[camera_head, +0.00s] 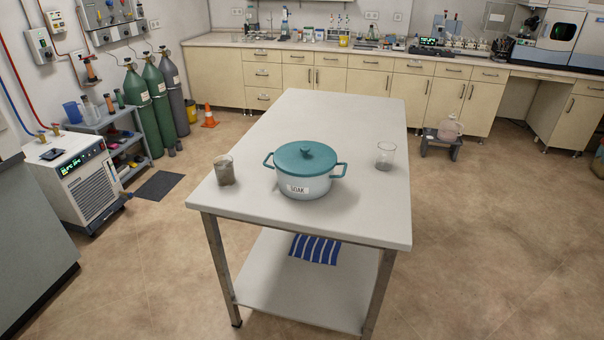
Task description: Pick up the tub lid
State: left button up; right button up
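The tub (300,187) is a round pale grey-white pot with a label reading "SOAK" and a teal handle on each side. It stands upright near the front of the white table. The tub lid (306,156) is teal with a round knob on top, and it sits on the tub, covering its opening. What is inside the tub is hidden. Neither of my grippers shows in the head view.
On the table (335,112), a beaker with dark contents (224,171) stands left of the tub and a clear beaker (385,156) right of it. The table's far half is clear. A striped blue cloth (315,250) lies on the lower shelf. Open floor surrounds the table.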

aim_at(303, 159)
jog(key=j+z, duration=0.1)
jog(key=z, duration=0.35)
jog(key=i+j+z, duration=0.1)
jog(key=z, duration=0.35)
jog(key=j+z, duration=0.25)
jog(key=j, duration=0.4)
jog(key=j+z, duration=0.3)
jog(key=j, duration=0.4)
jog(key=j+z, duration=0.25)
jog(key=j, duration=0.45)
jog(key=k+j+z, duration=0.15)
jog(key=j+z, duration=0.15)
jog(key=j, duration=0.35)
